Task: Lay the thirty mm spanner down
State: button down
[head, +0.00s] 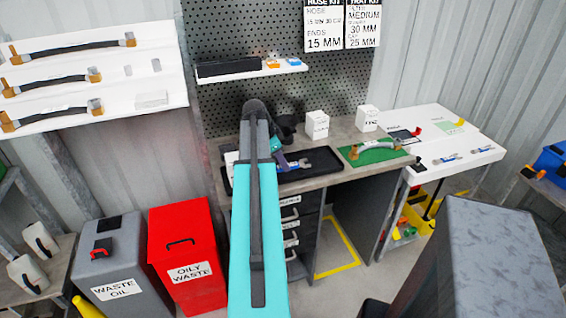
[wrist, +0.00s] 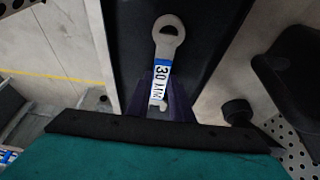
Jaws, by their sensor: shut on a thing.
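The spanner (wrist: 169,38) is grey metal with a blue and white label reading 30 MM. In the wrist view its ring end points away from my gripper (wrist: 162,92), whose dark purple fingers are shut on its near part. In the head view the spanner (head: 301,164) shows at the right of my gripper (head: 282,163), over a black tray (head: 323,170) on the workbench. The dark tray (wrist: 207,30) is also behind the spanner in the wrist view. I cannot tell whether the spanner touches the tray. My arm hides the tray's middle.
Two white boxes (head: 317,124) (head: 366,118) stand at the bench's back. A pegboard (head: 350,80) and shelf (head: 250,69) are behind. Red and grey waste bins (head: 182,245) stand at the left.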

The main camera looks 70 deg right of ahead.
jog(key=c, duration=1.6)
grip_release()
jog(key=shift+o, duration=0.2)
jog(key=shift+r, duration=0.15)
jog(key=b+v, duration=0.1)
jog(key=v, duration=1.1)
jog(key=shift+b, duration=0.35)
